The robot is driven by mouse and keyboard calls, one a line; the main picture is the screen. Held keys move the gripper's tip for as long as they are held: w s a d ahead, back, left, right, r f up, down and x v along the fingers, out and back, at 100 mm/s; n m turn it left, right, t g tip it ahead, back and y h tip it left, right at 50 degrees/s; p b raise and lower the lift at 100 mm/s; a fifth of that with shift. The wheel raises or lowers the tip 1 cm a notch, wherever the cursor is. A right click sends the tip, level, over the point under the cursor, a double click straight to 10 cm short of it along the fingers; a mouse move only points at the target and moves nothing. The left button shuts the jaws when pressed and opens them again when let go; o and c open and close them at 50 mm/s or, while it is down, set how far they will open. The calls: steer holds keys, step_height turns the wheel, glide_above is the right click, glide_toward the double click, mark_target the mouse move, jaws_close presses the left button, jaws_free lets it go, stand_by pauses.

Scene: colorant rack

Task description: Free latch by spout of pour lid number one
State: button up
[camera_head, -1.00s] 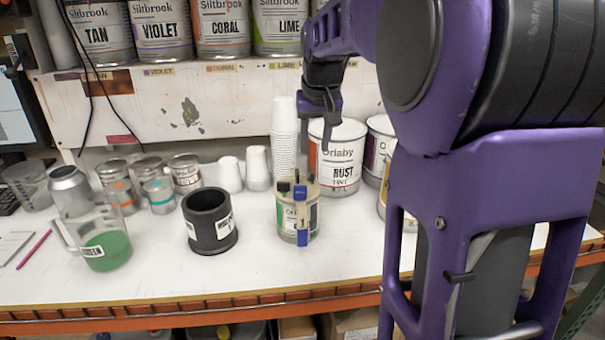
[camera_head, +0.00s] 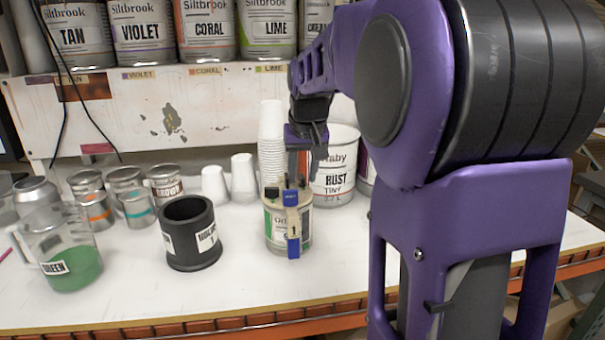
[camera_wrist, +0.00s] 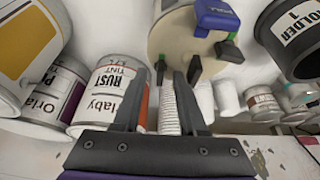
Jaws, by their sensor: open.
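Pour lid number one (camera_head: 270,199) sits on a small Oriaby can (camera_head: 274,232) on the bench. It is tan, with a blue latch (camera_head: 293,226) down its front side marked 1 and dark parts on top. In the wrist view the lid (camera_wrist: 178,38) shows from above, with the blue latch (camera_wrist: 217,15) at its edge and small black pieces (camera_wrist: 228,50) around the rim. Which piece is the spout is hard to tell. My gripper (camera_head: 307,168) is open and empty, just above and behind the lid. Its fingers (camera_wrist: 160,76) point toward the lid's rim, apart from the latch.
A black holder (camera_head: 191,234) stands left of the can. A jug of green liquid (camera_head: 72,262) and several small tins (camera_head: 128,190) are further left. Stacked white cups (camera_head: 271,140) and a rust can (camera_head: 336,180) stand close behind the lid. The bench front is clear.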

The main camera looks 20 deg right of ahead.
jaws_close()
stand_by(0.4)
steer(key=n+y+p, duration=0.1)
steer(key=n, duration=0.2)
steer(key=shift+d+r, duration=0.1)
steer(key=shift+d, duration=0.05)
steer(key=n+y+p, duration=0.1)
steer(key=n+y, duration=0.1)
steer(key=n, duration=0.3)
steer(key=shift+d+n+p, duration=0.1)
steer(key=shift+n+p, duration=0.2)
steer(key=shift+p, duration=0.05)
steer(key=n+y, duration=0.1)
steer(key=n, duration=0.1)
steer(key=n+g+p, duration=0.1)
steer(key=n, duration=0.1)
steer(key=shift+w+d+g+y+p, duration=0.1)
steer(key=shift+w+g+y+p, duration=0.05)
steer(key=shift+g+y+p, duration=0.2)
steer(key=shift+n+g+y+p, duration=0.35)
steer(key=shift+n+g+p, duration=0.35)
steer(key=shift+n, duration=1.5)
